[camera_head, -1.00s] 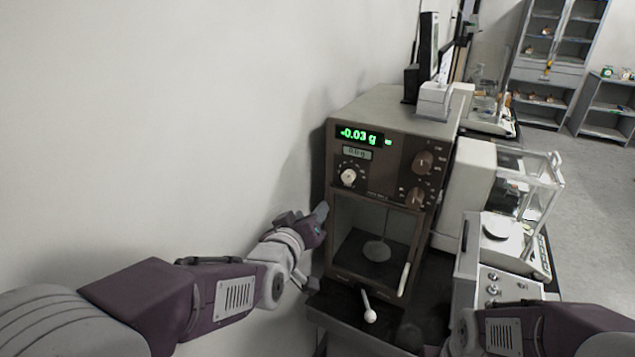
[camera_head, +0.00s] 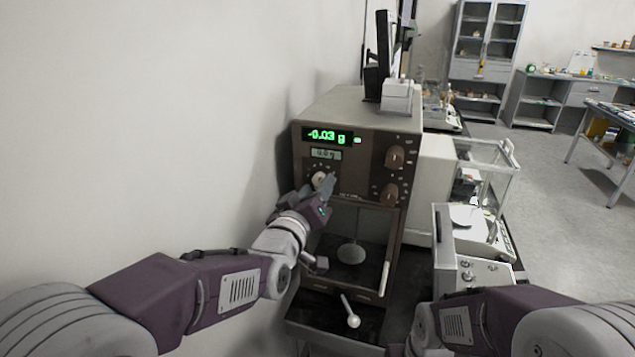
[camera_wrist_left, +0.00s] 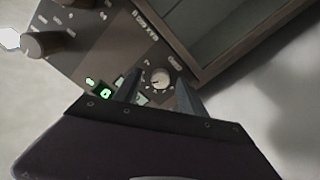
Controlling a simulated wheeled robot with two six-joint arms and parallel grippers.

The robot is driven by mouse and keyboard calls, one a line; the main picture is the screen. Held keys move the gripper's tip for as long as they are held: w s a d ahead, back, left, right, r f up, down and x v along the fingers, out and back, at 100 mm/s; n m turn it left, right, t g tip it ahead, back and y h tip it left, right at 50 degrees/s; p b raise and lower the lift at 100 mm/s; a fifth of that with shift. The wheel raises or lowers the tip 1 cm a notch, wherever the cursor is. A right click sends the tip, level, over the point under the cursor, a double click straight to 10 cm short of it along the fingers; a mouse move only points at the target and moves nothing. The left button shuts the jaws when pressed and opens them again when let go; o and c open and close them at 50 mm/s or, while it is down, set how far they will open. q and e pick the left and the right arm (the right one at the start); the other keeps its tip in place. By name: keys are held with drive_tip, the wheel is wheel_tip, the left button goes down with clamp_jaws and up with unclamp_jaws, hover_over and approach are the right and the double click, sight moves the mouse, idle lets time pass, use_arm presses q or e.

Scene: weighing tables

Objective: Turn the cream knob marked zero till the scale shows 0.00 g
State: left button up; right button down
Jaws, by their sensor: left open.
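The brown-fronted scale (camera_head: 366,165) has a green display (camera_head: 328,137) that reads -0.03 g. The cream knob (camera_head: 319,179) sits below the display, partly covered from below by my left gripper (camera_head: 317,190). In the left wrist view the knob (camera_wrist_left: 160,79) shows just beyond the gap between the two dark fingertips of that gripper (camera_wrist_left: 158,90). The gripper is open and empty. I cannot tell whether a finger touches the knob. My right arm shows at the lower right, but its gripper is not in view.
Two brown knobs (camera_head: 395,157) (camera_head: 389,194) are to the right on the panel. A bare wall (camera_head: 150,120) bounds the left side. Another balance (camera_head: 489,228) stands at right.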

use_arm(q)
drive_tip(key=shift+w, duration=0.75)
drive_tip(key=shift+d, duration=0.1)
clamp_jaws()
drive_tip(key=shift+f+m+b, duration=0.1)
drive_tip(key=shift+m+b, duration=0.6)
drive_tip(key=shift+m, duration=0.4)
drive_tip(key=shift+m+b, duration=0.55)
drive_tip(key=shift+m, duration=1.35)
